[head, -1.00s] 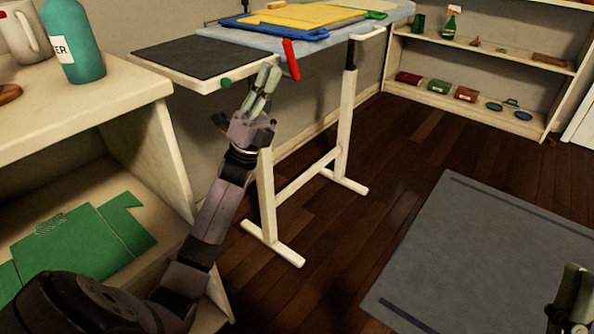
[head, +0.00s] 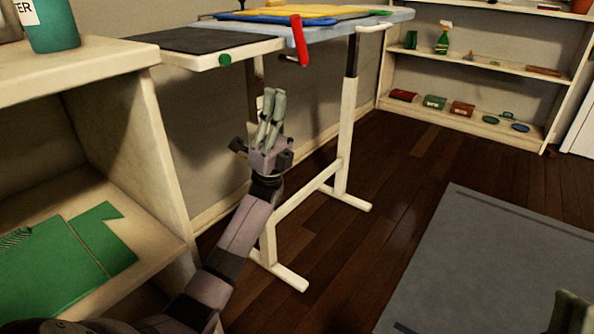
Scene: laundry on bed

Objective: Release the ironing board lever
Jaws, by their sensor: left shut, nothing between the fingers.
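The ironing board (head: 345,30) stands on white legs with its blue-grey cover seen nearly edge-on. A red lever (head: 300,42) hangs at its near side, tilted slightly from vertical. My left gripper (head: 273,93) is shut and empty, fingers pointing up. In the picture it sits below and left of the lever, with a gap between them. My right gripper (head: 572,312) shows only in part at the lower right corner; its fingertips are not clear.
A dark pad (head: 200,39) on a white end rest with a green knob (head: 224,59) is left of the lever. A cream shelf unit (head: 165,150) stands close on the left. A grey mat (head: 490,270) lies on the floor at right.

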